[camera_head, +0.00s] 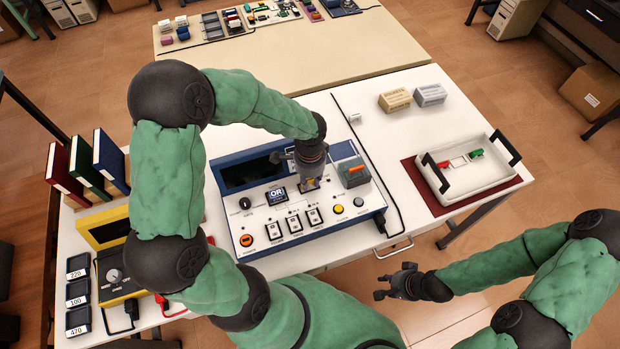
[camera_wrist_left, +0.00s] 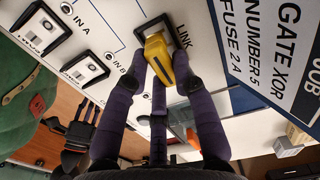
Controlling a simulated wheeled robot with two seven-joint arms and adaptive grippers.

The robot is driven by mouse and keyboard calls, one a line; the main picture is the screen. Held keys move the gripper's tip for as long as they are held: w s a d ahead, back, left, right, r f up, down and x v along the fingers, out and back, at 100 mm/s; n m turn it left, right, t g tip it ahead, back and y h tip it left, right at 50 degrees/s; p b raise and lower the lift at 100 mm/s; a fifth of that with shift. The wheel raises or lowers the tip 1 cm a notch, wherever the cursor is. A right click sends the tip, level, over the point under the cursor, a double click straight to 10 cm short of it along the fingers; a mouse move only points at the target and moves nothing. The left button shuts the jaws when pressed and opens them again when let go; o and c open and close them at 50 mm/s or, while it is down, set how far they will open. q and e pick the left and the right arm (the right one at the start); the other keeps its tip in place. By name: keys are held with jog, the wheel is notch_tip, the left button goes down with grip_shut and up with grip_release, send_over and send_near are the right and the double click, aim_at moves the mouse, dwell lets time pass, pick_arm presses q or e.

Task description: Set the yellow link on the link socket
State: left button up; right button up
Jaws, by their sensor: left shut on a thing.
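The yellow link (camera_wrist_left: 158,56) is between the purple fingers of my left gripper (camera_wrist_left: 160,84) in the left wrist view. I cannot tell whether the link is fully seated or just touching. In the head view my left gripper (camera_head: 309,183) points down at the right part of the blue-edged panel (camera_head: 235,225), and the link is mostly hidden there. My right gripper (camera_head: 397,284) is open and empty in front of the table, apart from everything.
The panel carries an OR tile (camera_head: 277,195), several switches and a grey box (camera_head: 351,172) with an orange part. A white tray (camera_head: 467,181) stands on a red mat at right. Binders (camera_head: 110,160) and a yellow meter (camera_head: 118,272) stand at left.

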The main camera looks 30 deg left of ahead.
aim_at(310, 181)
pick_arm(q)
jog(key=shift+f+b, duration=0.5)
jog(key=shift+f, duration=0.15)
jog(key=o, duration=0.7)
jog(key=shift+c, duration=0.2)
jog(key=shift+r, duration=0.1)
notch_tip(310, 181, up, 11)
jog(key=p, duration=0.9)
dwell(0.6)
